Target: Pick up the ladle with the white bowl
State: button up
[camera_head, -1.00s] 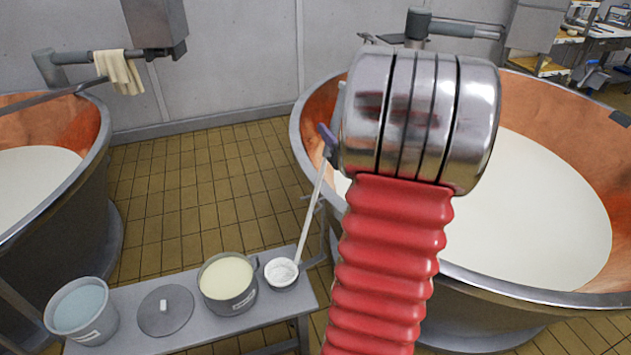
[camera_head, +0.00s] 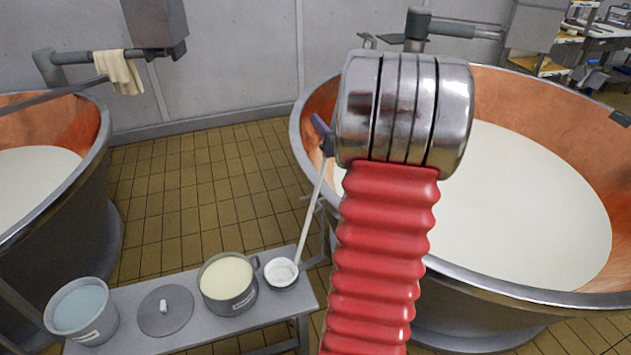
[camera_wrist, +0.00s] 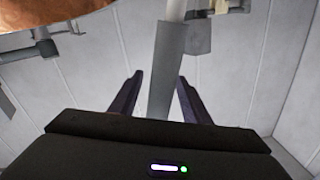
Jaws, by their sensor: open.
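The ladle's white bowl (camera_head: 282,272) rests at the right end of the grey bench. Its long pale handle (camera_head: 311,210) leans up and right toward the rim of the right vat, ending in a dark grip. My gripper (camera_wrist: 160,76) is open. In the wrist view, the grey grip of the handle (camera_wrist: 166,60) shows between the two purple-dark fingers, with a gap on each side. In the head view, one purple finger (camera_head: 320,124) shows by the handle's top. My arm hides the rest of the gripper.
The bench (camera_head: 128,297) also holds a pot of yellowish liquid (camera_head: 228,282), a grey lid (camera_head: 165,311) and a bucket of bluish liquid (camera_head: 82,310). A large copper vat (camera_head: 560,115) stands right, another (camera_head: 85,125) left. The tiled floor between them is clear.

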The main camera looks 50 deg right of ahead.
jog(key=shift+c, duration=0.3)
grip_shut()
dwell(0.3)
